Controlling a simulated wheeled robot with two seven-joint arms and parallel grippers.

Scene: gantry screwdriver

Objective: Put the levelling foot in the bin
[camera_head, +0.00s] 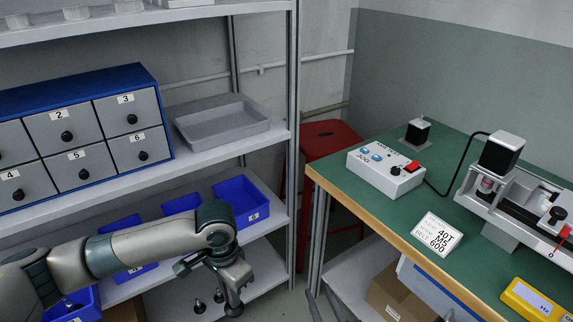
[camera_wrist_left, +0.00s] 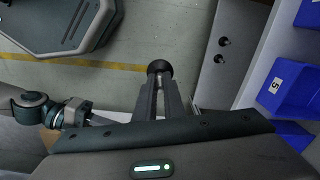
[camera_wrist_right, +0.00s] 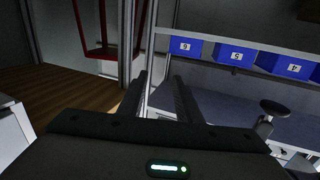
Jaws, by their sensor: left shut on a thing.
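My left gripper (camera_head: 229,287) is shut on a levelling foot, in front of the lower shelf. The foot's dark round pad (camera_wrist_left: 160,68) shows at the fingertips in the left wrist view. It also shows low in the head view (camera_head: 233,309). Two similar feet stand on the shelf, one (camera_head: 198,306) left of the other (camera_head: 219,296). Blue bins stand behind: bin 6 (camera_head: 240,198) at the right end and others to its left, partly hidden by my arm. My right gripper (camera_wrist_right: 161,88) is open and empty in its wrist view and out of the head view.
A grey tray (camera_head: 221,122) and a numbered drawer cabinet (camera_head: 80,125) stand on the shelf above. A green-topped bench (camera_head: 390,210) at the right carries a control box (camera_head: 385,172) and a gantry device (camera_head: 510,195). A red stool (camera_head: 331,138) stands behind.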

